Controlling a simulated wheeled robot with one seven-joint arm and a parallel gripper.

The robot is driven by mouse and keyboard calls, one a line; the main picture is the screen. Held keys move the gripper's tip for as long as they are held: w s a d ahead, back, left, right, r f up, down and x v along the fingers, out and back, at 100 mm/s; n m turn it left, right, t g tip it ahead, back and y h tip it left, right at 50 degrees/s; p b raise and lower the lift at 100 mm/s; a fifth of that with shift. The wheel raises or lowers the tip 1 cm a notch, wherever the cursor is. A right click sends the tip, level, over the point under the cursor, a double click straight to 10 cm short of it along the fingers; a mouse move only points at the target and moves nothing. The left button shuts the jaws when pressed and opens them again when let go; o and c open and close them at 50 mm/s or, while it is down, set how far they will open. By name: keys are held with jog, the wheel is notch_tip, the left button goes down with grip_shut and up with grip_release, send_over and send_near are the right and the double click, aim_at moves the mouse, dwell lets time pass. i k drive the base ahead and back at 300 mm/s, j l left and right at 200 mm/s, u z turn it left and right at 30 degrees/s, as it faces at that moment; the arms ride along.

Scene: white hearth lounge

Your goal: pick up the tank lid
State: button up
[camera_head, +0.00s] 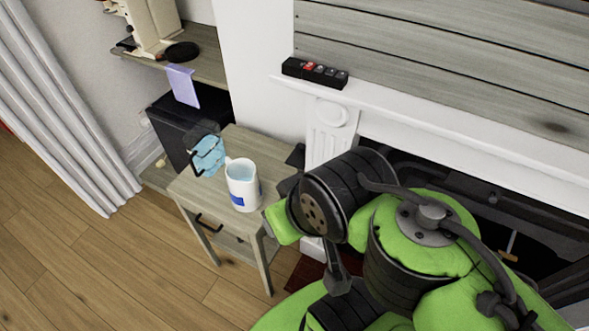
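I cannot identify the tank lid for certain. A flat black round piece (182,52) lies on the upper wooden shelf at the upper left, beside a cream-coloured appliance that the picture edge cuts off. My green and black arm fills the lower right. Dark parts at its far end, which look like my gripper (292,170), show at the right edge of the small wooden table. They are partly hidden behind an arm link, so their opening and anything between them cannot be seen. They are well apart from the black round piece.
On the small table (262,147) stand a white mug (242,186) and a light blue item (208,157) with a dark top. A lilac cloth (183,86) hangs from the shelf (208,66). A black box (315,73) sits on the mantel. Floor at left is clear.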

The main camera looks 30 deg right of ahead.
aim_at(297, 158)
jog(key=i+j+z, duration=0.2)
jog(key=j+z, duration=0.15)
jog(key=j, duration=0.35)
jog(key=i+j+z, duration=0.15)
jog(key=j+z, duration=0.2)
jog(key=j, duration=0.4)
jog(key=j+z, duration=0.35)
jog(key=j, duration=0.35)
